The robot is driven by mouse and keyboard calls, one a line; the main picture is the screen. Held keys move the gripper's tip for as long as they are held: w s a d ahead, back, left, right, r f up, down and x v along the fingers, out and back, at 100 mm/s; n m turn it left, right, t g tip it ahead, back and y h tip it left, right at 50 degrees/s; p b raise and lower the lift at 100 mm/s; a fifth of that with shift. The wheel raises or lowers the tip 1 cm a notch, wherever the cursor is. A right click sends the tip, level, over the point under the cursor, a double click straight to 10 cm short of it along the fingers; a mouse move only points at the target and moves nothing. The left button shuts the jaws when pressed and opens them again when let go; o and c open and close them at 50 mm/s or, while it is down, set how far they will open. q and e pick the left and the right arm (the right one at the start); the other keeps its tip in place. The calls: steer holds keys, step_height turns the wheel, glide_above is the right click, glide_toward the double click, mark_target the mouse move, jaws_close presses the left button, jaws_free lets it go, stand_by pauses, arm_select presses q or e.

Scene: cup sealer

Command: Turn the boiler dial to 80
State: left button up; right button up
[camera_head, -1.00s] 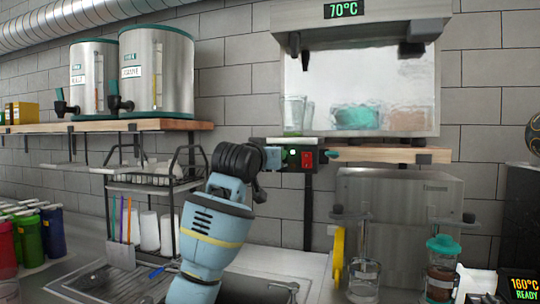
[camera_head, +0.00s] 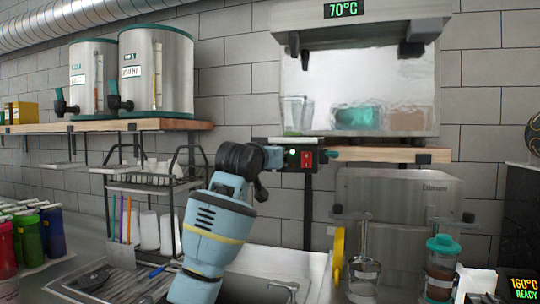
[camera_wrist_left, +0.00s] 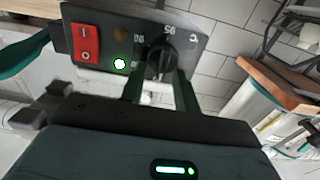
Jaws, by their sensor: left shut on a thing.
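The boiler's dark control box (camera_head: 305,158) hangs under the boiler (camera_head: 365,75), whose display (camera_head: 344,9) reads 70°C. In the left wrist view the black dial (camera_wrist_left: 159,58) sits on the box front, with printed numbers around it, partly covered by the fingers. My left gripper (camera_wrist_left: 160,85) is shut on the dial, one finger on each side. In the head view my left gripper (camera_head: 274,157) reaches the box's left end and hides the dial. My right gripper is not in view.
A wooden shelf (camera_head: 165,125) with two metal dispensers is at the left. A cup rack (camera_head: 150,183) stands below it. A teal handle (camera_head: 345,155) is just right of the control box. Glass containers (camera_head: 363,268) stand on the counter at right.

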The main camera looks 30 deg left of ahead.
arm_select(q)
steer(key=shift+m, duration=0.3)
steer(key=m, duration=0.3)
steer(key=d+m, duration=0.1)
steer(key=m, duration=0.7)
steer(key=shift+w+d+f, duration=0.1)
steer(key=shift+d+f, duration=0.05)
steer(key=shift+f, duration=0.15)
stand_by(0.4)
steer(key=o, duration=0.9)
steer(key=shift+v, duration=3.9)
